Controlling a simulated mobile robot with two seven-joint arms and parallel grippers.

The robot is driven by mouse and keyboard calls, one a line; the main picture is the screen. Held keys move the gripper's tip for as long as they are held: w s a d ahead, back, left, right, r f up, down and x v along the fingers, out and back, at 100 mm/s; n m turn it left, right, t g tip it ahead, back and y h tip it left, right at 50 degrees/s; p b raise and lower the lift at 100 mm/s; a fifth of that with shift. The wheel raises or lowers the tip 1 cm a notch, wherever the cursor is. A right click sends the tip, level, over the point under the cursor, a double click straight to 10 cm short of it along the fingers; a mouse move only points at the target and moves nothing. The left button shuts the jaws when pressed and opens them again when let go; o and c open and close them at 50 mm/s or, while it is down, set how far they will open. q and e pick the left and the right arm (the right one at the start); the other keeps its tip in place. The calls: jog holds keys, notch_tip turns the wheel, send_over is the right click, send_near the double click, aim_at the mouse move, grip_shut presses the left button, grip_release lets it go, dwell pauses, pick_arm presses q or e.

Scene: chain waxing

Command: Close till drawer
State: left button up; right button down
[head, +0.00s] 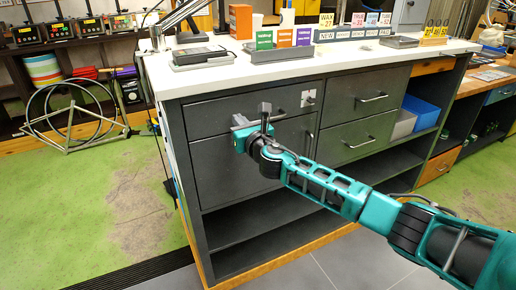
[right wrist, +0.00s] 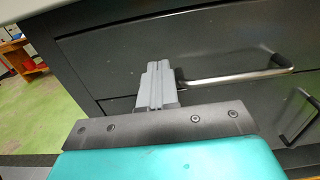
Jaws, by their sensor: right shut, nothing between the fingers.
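The counter's upper left drawer (head: 205,117), dark grey with a bar handle, looks flush or nearly flush with the counter front; I cannot tell whether a small gap is left. In the right wrist view, the grey fingers (right wrist: 155,85) are together and empty, just left of the bar handle (right wrist: 235,76). I cannot tell whether they touch the drawer front. My left gripper is out of view.
Below is a larger front with its own handle (right wrist: 298,118). More drawers (head: 358,138) and open shelves with a blue bin (head: 422,112) are to the right. The white countertop (head: 225,76) carries a card terminal, boxes and signs. A wheel stand (head: 75,120) stands on the green floor at left.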

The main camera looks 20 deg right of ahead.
jog(key=s+p, duration=0.1)
jog(key=s, duration=1)
jog(key=s+a+f+m+g+y, duration=0.1)
jog(key=s+a+f+m+g, duration=0.1)
jog(key=s+f+m, duration=0.45)
jog(key=s+a+f+m+g, duration=0.2)
jog(key=s+a+f+m, duration=0.15)
jog(key=f+m, duration=0.5)
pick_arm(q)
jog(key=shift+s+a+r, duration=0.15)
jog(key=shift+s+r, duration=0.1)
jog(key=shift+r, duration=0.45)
pick_arm(e)
jog(key=s+d+f+m+g, duration=0.1)
jog(key=s+f+m, duration=0.3)
jog(key=s+m, duration=0.5)
jog(key=s+d+f+m+g, duration=0.1)
jog(key=s+f+m+g, duration=0.1)
jog(key=s+f+m, duration=0.3)
jog(key=s+m, duration=0.3)
jog(key=m, duration=0.2)
jog(key=shift+s+d+f+m+h, duration=0.15)
jog(key=shift+s+d+m+h, duration=0.15)
jog(key=shift+s, duration=0.05)
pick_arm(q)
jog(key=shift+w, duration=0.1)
